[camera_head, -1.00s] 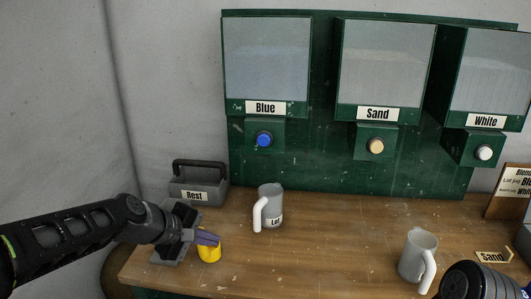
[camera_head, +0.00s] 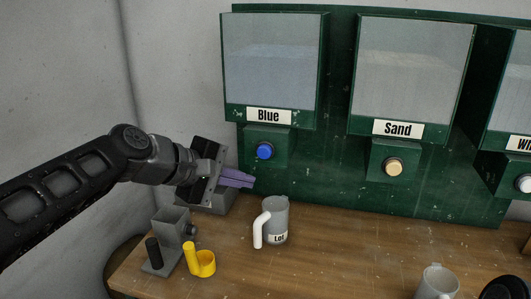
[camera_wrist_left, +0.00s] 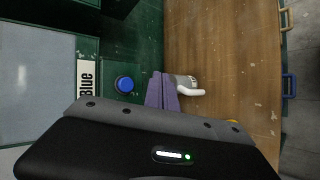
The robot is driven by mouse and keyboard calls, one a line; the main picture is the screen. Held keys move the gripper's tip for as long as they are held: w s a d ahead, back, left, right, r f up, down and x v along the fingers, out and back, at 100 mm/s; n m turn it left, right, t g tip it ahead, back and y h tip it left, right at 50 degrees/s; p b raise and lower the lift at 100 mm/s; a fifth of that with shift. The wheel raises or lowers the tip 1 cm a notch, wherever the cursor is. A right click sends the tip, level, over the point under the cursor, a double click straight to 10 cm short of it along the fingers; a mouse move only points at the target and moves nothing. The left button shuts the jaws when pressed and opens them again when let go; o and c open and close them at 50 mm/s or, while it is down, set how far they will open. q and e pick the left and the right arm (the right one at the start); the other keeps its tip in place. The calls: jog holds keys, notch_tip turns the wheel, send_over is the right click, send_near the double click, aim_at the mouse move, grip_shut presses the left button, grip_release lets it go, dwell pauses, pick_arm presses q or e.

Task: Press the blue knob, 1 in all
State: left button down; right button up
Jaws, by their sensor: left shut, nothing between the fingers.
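The blue knob (camera_head: 264,151) sits on a green block under the dispenser labelled Blue (camera_head: 272,70). It also shows in the left wrist view (camera_wrist_left: 124,84), beside the fingertips. My left gripper (camera_head: 250,182) is shut and empty, its purple fingers pointing right, below and a little left of the knob and apart from it in the picture. In the left wrist view the fingers (camera_wrist_left: 162,84) lie between the knob and the grey mug. My right gripper is not clearly visible; only a dark part of that arm shows at the lower right of the head view.
A grey mug labelled Lot (camera_head: 276,222) stands below the blue dispenser. A yellow cup (camera_head: 205,264) and a grey stand (camera_head: 160,260) are at the front left. The sand knob (camera_head: 393,167), white knob (camera_head: 524,184) and another grey mug (camera_head: 437,281) are to the right.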

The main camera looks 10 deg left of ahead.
pick_arm(q)
jog(key=shift+w, duration=0.1)
jog(key=p, duration=0.4)
send_near(265, 157)
jog(key=w+d+f, duration=0.1)
jog(key=d+f, duration=0.2)
jog(key=d, duration=0.1)
jog(key=shift+w+a+f, duration=0.1)
jog(key=shift+w+f, duration=0.2)
jog(key=shift+w, duration=0.4)
jog(key=shift+w, duration=0.1)
dwell(1.0)
jog(key=shift+w, duration=0.3)
jog(key=shift+w+p, duration=0.85)
jog(key=shift+w, duration=0.1)
dwell(0.9)
jog(key=shift+s, duration=0.15)
dwell(0.3)
jog(key=shift+s+b, duration=0.85)
jog(key=shift+s, duration=0.35)
